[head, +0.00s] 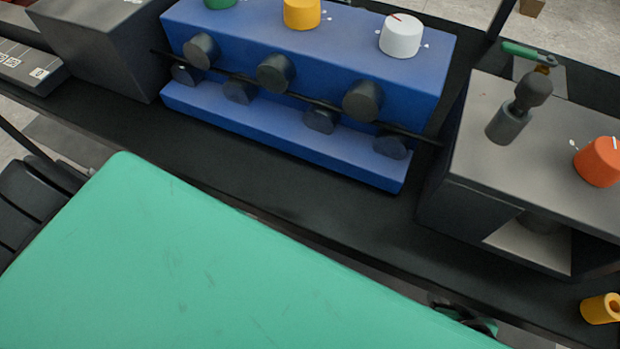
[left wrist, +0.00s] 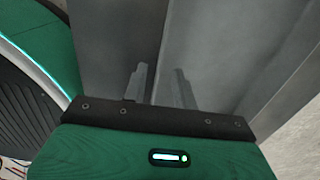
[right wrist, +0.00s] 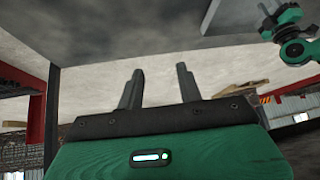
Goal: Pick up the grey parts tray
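I cannot make out a grey parts tray for sure in any view. My left gripper (left wrist: 160,70) is open in the left wrist view, its two fingers apart with nothing seen between them. Plain grey panels (left wrist: 205,50) fill the view beyond its fingers; I cannot tell what they belong to. My right gripper (right wrist: 158,68) is open and empty in the right wrist view, its fingers against a pale, distant background. In the head view, neither gripper's fingers show clearly.
A dark bench (head: 290,215) carries a blue block with rollers and knobs (head: 300,65), a grey unit with a red knob (head: 540,150), and a grey box (head: 100,40). A large green surface fills the lower left.

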